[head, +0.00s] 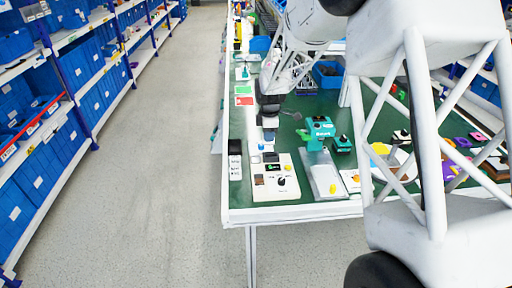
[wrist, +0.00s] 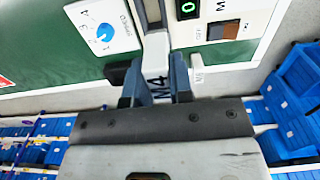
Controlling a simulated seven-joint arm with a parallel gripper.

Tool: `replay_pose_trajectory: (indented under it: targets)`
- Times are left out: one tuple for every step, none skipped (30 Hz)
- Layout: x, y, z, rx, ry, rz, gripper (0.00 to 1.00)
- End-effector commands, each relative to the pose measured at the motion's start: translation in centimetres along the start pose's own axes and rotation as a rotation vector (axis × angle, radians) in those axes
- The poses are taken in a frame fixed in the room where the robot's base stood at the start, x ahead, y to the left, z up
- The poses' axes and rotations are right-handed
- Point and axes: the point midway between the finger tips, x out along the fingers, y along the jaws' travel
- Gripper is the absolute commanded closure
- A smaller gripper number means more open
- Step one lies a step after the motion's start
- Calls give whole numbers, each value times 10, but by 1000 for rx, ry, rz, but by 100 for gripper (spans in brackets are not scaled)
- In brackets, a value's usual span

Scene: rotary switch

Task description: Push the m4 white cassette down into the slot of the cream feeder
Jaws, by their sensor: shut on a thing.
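The white cassette (wrist: 156,52), marked M4, is between the two fingers of my gripper (wrist: 156,72) in the wrist view. My gripper is shut on it. The far end of the cassette points at the dark slot (wrist: 152,12) of the cream feeder (wrist: 261,18); I cannot tell how deep it sits. In the head view my gripper (head: 269,128) is above the back part of the cream feeder (head: 293,189). The feeder has a green display, a black knob and a brown switch. The cassette is too small to make out clearly there.
A black-and-white labelled box (head: 235,167) stands left of the feeder. A clear tray (head: 323,178) and a teal device (head: 319,130) are to its right. In the wrist view a white panel with a blue dial (wrist: 104,32) lies beside the slot. Blue-bin shelves (head: 85,65) line the aisle.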

Motion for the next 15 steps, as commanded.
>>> replay_pose_trajectory:
  targets:
    - [-2, 4, 5, 1, 0, 0, 100]
    - [-3, 5, 8, 1, 0, -1, 100]
    - [-4, 7, 10, 1, 0, -2, 100]
    - [-5, 8, 12, 1, 0, -2, 100]
    - [-6, 8, 13, 1, 0, -1, 100]
    - [-6, 9, 14, 1, 0, -1, 100]
    - [-6, 9, 14, 1, 0, -1, 100]
    - [-7, 10, 14, 0, 0, -1, 100]
    - [-7, 10, 15, 0, 0, -1, 100]
    - [-7, 10, 14, 0, 0, -1, 100]
    - [-7, 10, 14, 0, 0, -1, 100]
    - [-7, 10, 14, 0, 0, -1, 100]
    - [-7, 9, 14, 0, 0, -1, 100]
    - [-7, 9, 14, 0, 0, -1, 100]
    - [-7, 9, 14, 0, 0, -1, 100]
